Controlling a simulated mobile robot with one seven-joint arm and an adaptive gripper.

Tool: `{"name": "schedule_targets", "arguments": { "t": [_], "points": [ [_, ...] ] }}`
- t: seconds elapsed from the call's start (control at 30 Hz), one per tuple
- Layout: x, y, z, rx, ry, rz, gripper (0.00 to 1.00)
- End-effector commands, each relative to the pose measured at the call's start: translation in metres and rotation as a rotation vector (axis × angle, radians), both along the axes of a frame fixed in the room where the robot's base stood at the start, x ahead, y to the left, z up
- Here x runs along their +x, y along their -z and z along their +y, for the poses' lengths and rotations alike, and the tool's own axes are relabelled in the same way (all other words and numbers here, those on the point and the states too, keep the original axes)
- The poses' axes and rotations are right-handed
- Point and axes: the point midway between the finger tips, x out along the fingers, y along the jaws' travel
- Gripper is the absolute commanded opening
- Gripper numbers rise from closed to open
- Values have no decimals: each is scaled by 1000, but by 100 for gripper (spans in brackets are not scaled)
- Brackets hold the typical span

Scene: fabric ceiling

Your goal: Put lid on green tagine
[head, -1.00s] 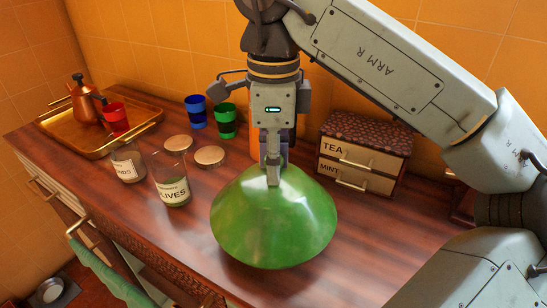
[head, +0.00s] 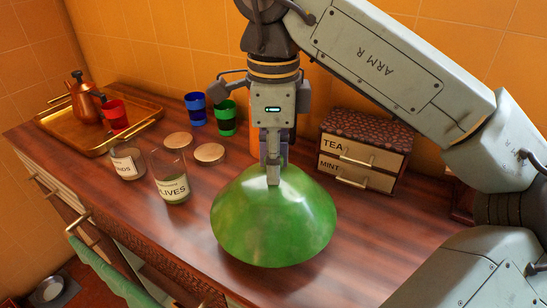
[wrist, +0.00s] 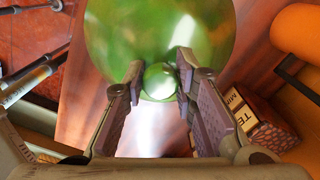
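The green tagine lid (head: 273,225) is a wide, glossy cone at the front middle of the wooden counter, roughly upright. My gripper (head: 273,183) points straight down at its top. In the wrist view, my gripper's two fingers (wrist: 160,78) stand on either side of the round green knob (wrist: 160,84), close against it, and look shut on it. The lid's wide body (wrist: 150,30) fills the top of that view. No tagine base shows; anything under the lid is hidden, and I cannot tell whether its rim rests on something.
Two glass jars (head: 172,186) (head: 127,162) stand to the left, with two round cork lids (head: 209,153) (head: 178,140) behind them. Blue (head: 196,110) and green (head: 226,119) cups stand further back. A brass tray (head: 75,140) is at far left. A TEA/MINT drawer box (head: 362,150) is at right.

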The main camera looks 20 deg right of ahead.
Motion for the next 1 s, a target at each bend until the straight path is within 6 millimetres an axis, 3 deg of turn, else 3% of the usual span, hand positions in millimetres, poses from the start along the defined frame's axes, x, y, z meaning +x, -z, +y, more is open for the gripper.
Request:
{"name": "schedule_targets", "arguments": {
  "t": [0.3, 0.53, 0.87, 1.0],
  "points": [
    [0, 0, 0, 0, 0, 0, 47],
    [0, 0, 0, 0, 0, 0, 48],
    [0, 0, 0, 0, 0, 0, 70],
    [0, 0, 0, 0, 0, 0, 71]
  ]
}}
